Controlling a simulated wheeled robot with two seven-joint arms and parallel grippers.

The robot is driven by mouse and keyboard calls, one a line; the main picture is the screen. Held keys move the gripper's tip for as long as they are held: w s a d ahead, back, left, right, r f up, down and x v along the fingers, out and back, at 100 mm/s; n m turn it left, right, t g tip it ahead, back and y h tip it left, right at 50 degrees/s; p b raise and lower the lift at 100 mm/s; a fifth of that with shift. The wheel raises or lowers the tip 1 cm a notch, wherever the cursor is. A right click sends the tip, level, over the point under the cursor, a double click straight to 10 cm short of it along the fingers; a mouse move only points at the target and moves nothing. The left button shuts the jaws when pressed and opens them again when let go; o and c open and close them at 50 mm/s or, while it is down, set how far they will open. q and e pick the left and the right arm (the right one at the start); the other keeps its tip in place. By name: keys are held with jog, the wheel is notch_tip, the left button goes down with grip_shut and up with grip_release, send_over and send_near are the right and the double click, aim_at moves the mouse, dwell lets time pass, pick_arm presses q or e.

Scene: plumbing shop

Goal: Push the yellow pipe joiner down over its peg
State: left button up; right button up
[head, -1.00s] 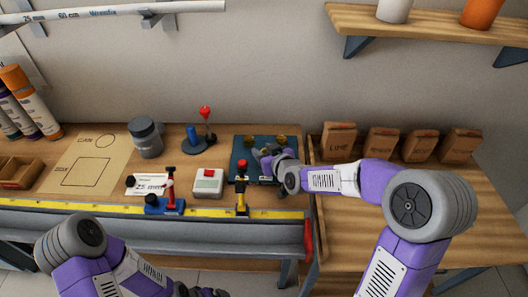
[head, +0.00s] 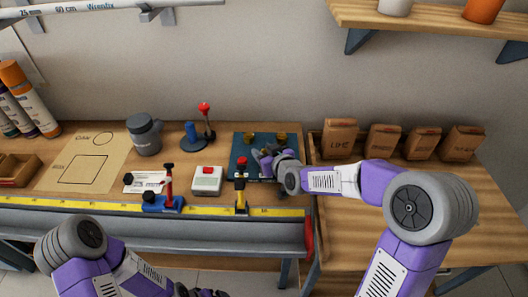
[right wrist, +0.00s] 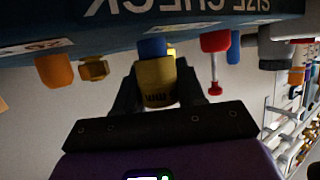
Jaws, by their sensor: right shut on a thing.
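My right gripper (right wrist: 157,92) is shut on the yellow pipe joiner (right wrist: 156,84), which sits between its two dark fingers in the upside-down right wrist view. A short blue peg (right wrist: 152,47) shows between the joiner and the dark blue size check board (right wrist: 95,37). The joiner lines up closely with this peg; how far it is around it I cannot tell. In the head view the right gripper (head: 267,157) is over the board (head: 241,170) and hides the joiner. My left gripper is out of view; only its arm shows at the lower left.
Brass fittings (head: 251,137) stand at the board's back edge. A red-knobbed stand (head: 204,110) is behind left. Brown bags (head: 340,138) line the right bench, whose front is clear.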

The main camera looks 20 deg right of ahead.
jog(key=shift+f, duration=0.35)
jog(key=o, duration=1.1)
jog(key=shift+r, duration=0.1)
jog(key=shift+p+v, duration=0.6)
jog(key=shift+v, duration=3.15)
